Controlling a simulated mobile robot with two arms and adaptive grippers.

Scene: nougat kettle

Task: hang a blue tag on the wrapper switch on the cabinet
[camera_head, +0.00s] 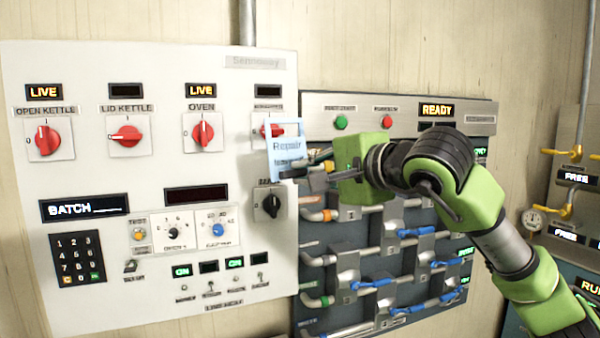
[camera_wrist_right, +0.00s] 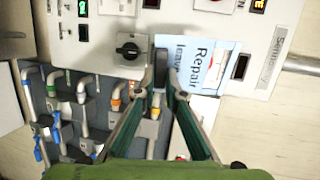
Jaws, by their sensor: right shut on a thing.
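The blue tag (camera_head: 287,152), printed "Repair", hangs upright in front of the white cabinet (camera_head: 120,75) near its right edge. It also shows in the wrist view (camera_wrist_right: 196,82). My right gripper (camera_head: 292,172) is shut on the tag's lower edge. The wrapper switch (camera_head: 266,131), a red knob at the right end of the top row, is partly hidden behind the tag. Its label is hard to read. The tag overlaps the switch; I cannot tell whether it touches or sits around the knob. My left gripper is not in view.
A black rotary switch (camera_head: 270,203) sits just below the tag; it also shows in the wrist view (camera_wrist_right: 130,49). A pipe panel (camera_head: 400,215) with blue valves lies behind my right arm. Red knobs for open kettle, lid kettle and oven (camera_head: 203,132) are to the left.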

